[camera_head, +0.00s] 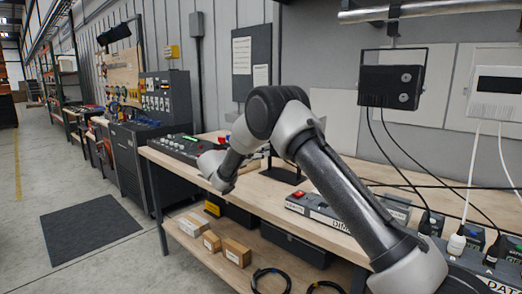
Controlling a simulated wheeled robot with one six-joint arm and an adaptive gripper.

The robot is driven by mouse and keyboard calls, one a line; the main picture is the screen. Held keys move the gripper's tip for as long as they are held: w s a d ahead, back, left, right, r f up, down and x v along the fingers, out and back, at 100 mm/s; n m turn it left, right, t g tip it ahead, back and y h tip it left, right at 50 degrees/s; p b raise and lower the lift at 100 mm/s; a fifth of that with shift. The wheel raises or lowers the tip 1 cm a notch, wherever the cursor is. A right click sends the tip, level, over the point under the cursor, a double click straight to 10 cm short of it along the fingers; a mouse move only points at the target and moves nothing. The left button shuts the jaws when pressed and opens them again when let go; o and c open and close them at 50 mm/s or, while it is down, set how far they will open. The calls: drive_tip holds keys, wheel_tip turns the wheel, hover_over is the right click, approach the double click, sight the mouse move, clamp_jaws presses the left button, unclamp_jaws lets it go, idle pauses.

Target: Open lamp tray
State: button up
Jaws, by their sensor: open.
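My arm rises from the bottom right, bends at an elbow in the middle and comes down to a grey wrist over the bench's left half. My gripper cannot be made out beyond the wrist. No lamp tray can be identified by a label. A dark closed tote (296,246) sits on the lower shelf under the bench. Another dark box (235,214) with a yellow part stands further left on that shelf. Whether either is the lamp tray, I cannot tell.
The wooden bench (258,190) carries a control panel (180,147), a grey unit marked "DIM" (322,212) and plugs with cables at right. Cardboard boxes (236,252) and coiled black cables (270,281) lie on the lower shelf. Floor at left is open, with a dark mat (88,228).

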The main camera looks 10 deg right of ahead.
drive_tip(key=shift+w+d, duration=0.4)
drive_tip(key=shift+d, duration=0.15)
drive_tip(key=shift+c, duration=0.2)
clamp_jaws()
drive_tip(key=v, duration=1)
drive_tip(key=shift+s, duration=0.1)
drive_tip(key=shift+o, duration=0.2)
unclamp_jaws()
drive_tip(key=shift+a, duration=0.15)
drive_tip(key=v, duration=1.1)
drive_tip(key=shift+s+a, duration=0.3)
